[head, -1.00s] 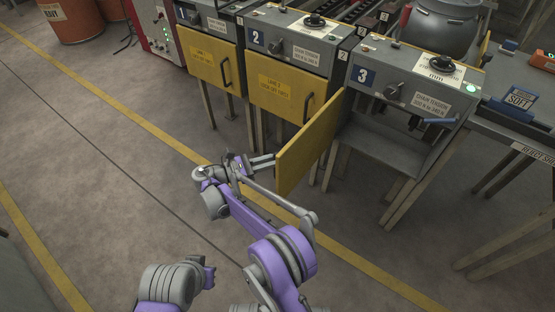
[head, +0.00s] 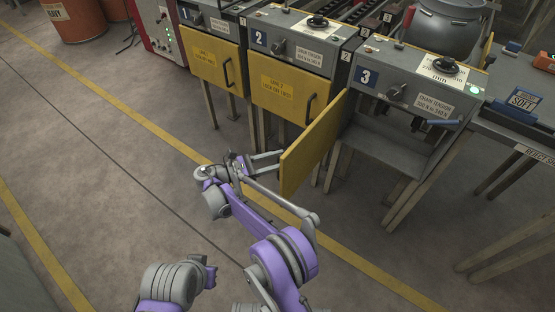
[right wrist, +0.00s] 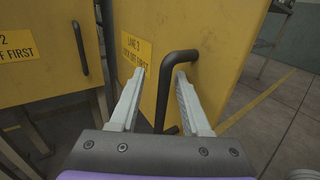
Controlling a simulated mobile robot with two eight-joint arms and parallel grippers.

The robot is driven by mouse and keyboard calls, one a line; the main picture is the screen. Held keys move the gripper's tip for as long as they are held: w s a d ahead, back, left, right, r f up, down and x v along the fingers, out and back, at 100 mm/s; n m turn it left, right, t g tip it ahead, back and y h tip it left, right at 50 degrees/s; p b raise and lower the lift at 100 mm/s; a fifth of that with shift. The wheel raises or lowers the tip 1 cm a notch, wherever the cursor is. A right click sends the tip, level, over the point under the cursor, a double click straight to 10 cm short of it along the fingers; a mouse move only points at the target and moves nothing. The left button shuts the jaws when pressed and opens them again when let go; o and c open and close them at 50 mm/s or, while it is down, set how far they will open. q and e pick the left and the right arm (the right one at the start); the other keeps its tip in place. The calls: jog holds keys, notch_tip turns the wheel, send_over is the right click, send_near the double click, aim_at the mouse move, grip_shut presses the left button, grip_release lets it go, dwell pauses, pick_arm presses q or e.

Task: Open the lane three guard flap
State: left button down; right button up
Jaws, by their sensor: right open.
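The lane three guard flap (head: 315,145) is a yellow panel standing swung out to the left of the lane 3 unit (head: 405,85), whose front opening is exposed. The right wrist view shows the flap's outer face (right wrist: 225,50) with a "LANE 3" label and a black bar handle (right wrist: 164,90). My right gripper (right wrist: 160,75) is open, with one finger on each side of the handle in the picture; it also shows beside the flap in the head view (head: 279,160). I cannot tell whether a finger touches the handle. My left gripper is not in view.
The lane 2 flap (head: 283,88) and the lane 1 flap (head: 217,65) are shut. A grey side table (head: 535,140) with a "SOFT" block (head: 520,103) stands at the right. The floor in front is clear, with yellow lines.

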jog(key=p+v, duration=0.1)
jog(key=v, duration=0.6)
jog(key=shift+a, duration=0.3)
jog(key=shift+d, duration=0.1)
